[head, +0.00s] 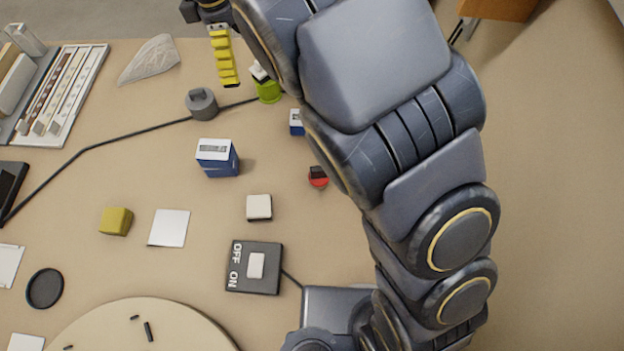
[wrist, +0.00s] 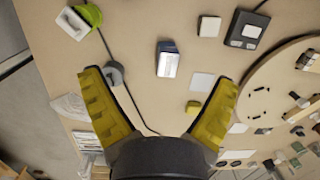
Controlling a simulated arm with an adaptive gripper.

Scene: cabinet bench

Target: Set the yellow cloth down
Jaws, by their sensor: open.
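I see nothing that clearly looks like a yellow cloth. A small yellow block-like piece (head: 116,221) lies on the bench left of a white square; it also shows in the wrist view (wrist: 193,107), near the right finger's inner side in the picture. I cannot tell whether it is folded cloth. My gripper (wrist: 160,77) has its two ridged yellow fingers spread wide, with nothing held between them. In the head view one yellow finger (head: 223,56) shows at the top, above the bench; the other is hidden.
A blue-and-white box (head: 218,158) stands mid-bench. A grey weight (head: 202,103), a green cup (head: 268,91) and a crumpled whitish sheet (head: 150,60) lie farther back. A switch box (head: 254,267) and round board (head: 130,325) are in front. A dark cable crosses the bench.

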